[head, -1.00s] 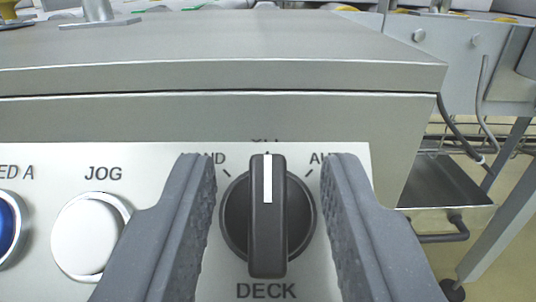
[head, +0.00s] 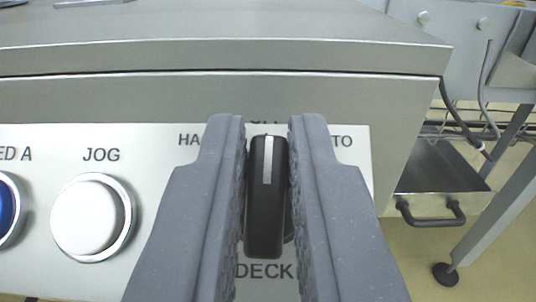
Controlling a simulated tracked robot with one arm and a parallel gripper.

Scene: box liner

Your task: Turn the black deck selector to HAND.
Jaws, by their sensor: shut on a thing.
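The black deck selector (head: 265,200) is on the pale panel above the DECK label, in the middle of the head view. Its white line points straight up, between the HAND label at the upper left and the AUTO label at the upper right. Both labels are partly hidden by my fingers. My gripper (head: 267,185) is shut on the selector's upright handle, one finger on each side. The fingers hide most of the round base of the selector.
The white JOG button (head: 88,219) is left of the selector, and a blue button (head: 5,212) is at the left edge. The steel housing (head: 210,98) overhangs above the panel. A grey tray with a dark handle (head: 432,212) is at the right, beyond the housing.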

